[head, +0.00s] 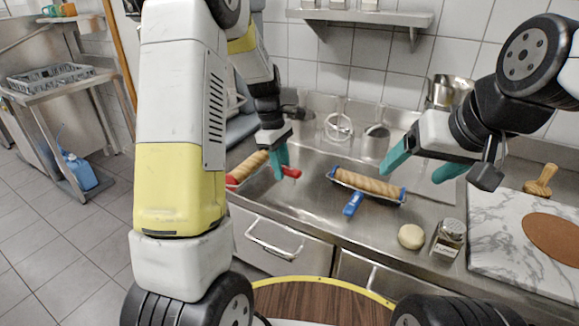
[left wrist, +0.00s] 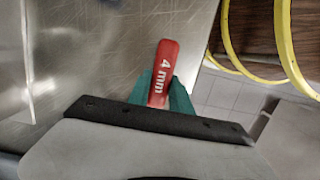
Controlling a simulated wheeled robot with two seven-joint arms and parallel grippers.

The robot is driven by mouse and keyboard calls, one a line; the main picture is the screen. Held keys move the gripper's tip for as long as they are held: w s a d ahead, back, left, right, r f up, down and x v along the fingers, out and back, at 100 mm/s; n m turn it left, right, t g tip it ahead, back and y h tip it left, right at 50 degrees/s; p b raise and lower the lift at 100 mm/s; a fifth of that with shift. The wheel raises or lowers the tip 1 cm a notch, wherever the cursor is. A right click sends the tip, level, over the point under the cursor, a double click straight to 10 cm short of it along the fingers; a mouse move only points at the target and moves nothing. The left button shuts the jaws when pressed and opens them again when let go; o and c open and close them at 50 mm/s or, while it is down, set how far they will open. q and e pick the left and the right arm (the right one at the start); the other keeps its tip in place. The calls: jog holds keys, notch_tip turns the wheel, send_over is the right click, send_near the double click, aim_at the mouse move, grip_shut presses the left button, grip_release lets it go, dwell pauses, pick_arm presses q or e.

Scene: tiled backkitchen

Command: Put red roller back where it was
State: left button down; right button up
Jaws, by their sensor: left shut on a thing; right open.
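The red roller (head: 249,166) has a ribbed wooden cylinder, red end caps and a red handle. It is at the left end of the steel counter, partly hidden behind my left arm. My left gripper (head: 281,163) is shut on its red handle. In the left wrist view the handle (left wrist: 165,67), marked "4 mm", sticks out between the teal fingers (left wrist: 167,96). I cannot tell whether the roller touches the counter. My right gripper (head: 426,163) is open and empty above the counter, right of the blue roller.
A blue roller (head: 369,186) lies on the steel counter (head: 315,208). A marble board (head: 497,225) with a brown disc (head: 556,238) is at right. Metal utensils stand at the back wall.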

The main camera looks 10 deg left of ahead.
pick_arm(q)
jog(key=shift+w+f, duration=0.1)
jog(key=shift+f, duration=1.65)
jog(key=shift+f, duration=0.15)
jog(key=c, duration=1.2)
grip_release()
jog(key=shift+o, duration=0.2)
